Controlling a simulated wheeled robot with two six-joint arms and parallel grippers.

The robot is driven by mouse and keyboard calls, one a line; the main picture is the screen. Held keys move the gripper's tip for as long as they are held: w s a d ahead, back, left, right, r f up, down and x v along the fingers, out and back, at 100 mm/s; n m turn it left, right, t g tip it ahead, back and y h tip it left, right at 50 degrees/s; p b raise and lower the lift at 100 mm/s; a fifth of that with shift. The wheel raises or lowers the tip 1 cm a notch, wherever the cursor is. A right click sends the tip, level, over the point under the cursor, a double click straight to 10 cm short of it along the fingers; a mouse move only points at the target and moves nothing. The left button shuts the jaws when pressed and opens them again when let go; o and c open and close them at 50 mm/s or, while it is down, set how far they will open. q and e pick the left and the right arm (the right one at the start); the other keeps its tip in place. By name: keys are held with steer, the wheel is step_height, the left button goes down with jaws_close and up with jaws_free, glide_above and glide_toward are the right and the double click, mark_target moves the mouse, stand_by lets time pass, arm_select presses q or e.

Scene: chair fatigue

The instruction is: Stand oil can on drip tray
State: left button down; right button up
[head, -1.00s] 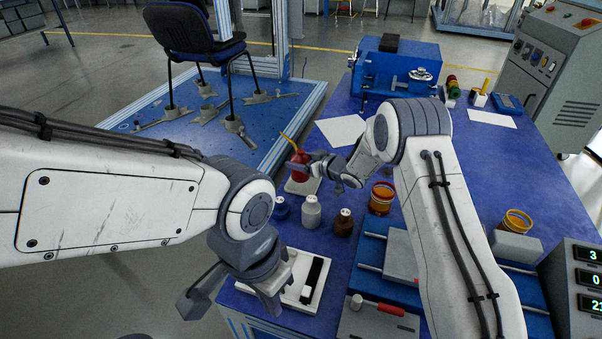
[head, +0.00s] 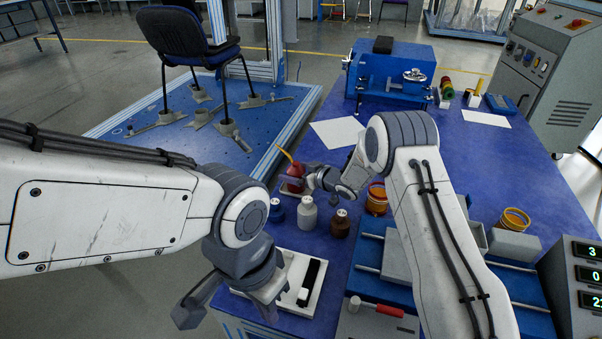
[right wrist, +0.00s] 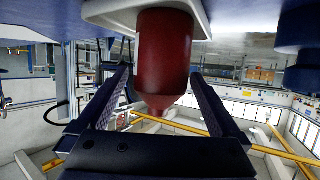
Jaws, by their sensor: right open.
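The red oil can (head: 292,184) with its yellow spout stands upright on the white drip tray (head: 283,188) near the table's left edge. In the right wrist view, which is upside down, the can (right wrist: 164,55) meets the tray (right wrist: 103,9) with its base. My right gripper (head: 304,181) is open, with its fingers on either side of the can; in the wrist view a gap shows beside the can (right wrist: 160,100). My left gripper (head: 228,303) is open and empty at the near left table edge.
A white bottle (head: 307,215), a brown bottle (head: 340,224) and a blue one (head: 276,211) stand just nearer than the tray. An orange container (head: 376,200) is to the right. A white sheet (head: 338,132) lies beyond. A white tray with a black item (head: 309,283) is beside my left gripper.

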steer(key=p+v, duration=0.3)
steer(key=v, duration=0.9)
steer(key=s+a+r+m+g+h, duration=0.1)
steer(key=s+a+r+h, duration=0.1)
steer(key=s+r+h, duration=0.15)
steer(key=s+a+r+g+h, duration=0.1)
steer(key=s+a+r+h, duration=0.1)
steer(key=s+r, duration=0.3)
steer(key=s+d+r+g+h, duration=0.1)
steer(key=s+g, duration=0.3)
steer(key=s, duration=1.2)
steer(key=s+d+r+g+h, duration=0.1)
steer(key=s+r+g, duration=0.2)
steer(key=s, duration=1.3)
steer(key=shift+d+g, duration=0.2)
steer(key=shift+g, duration=0.3)
steer(key=shift+s+r+h, duration=0.15)
steer(key=shift+r+h, duration=0.1)
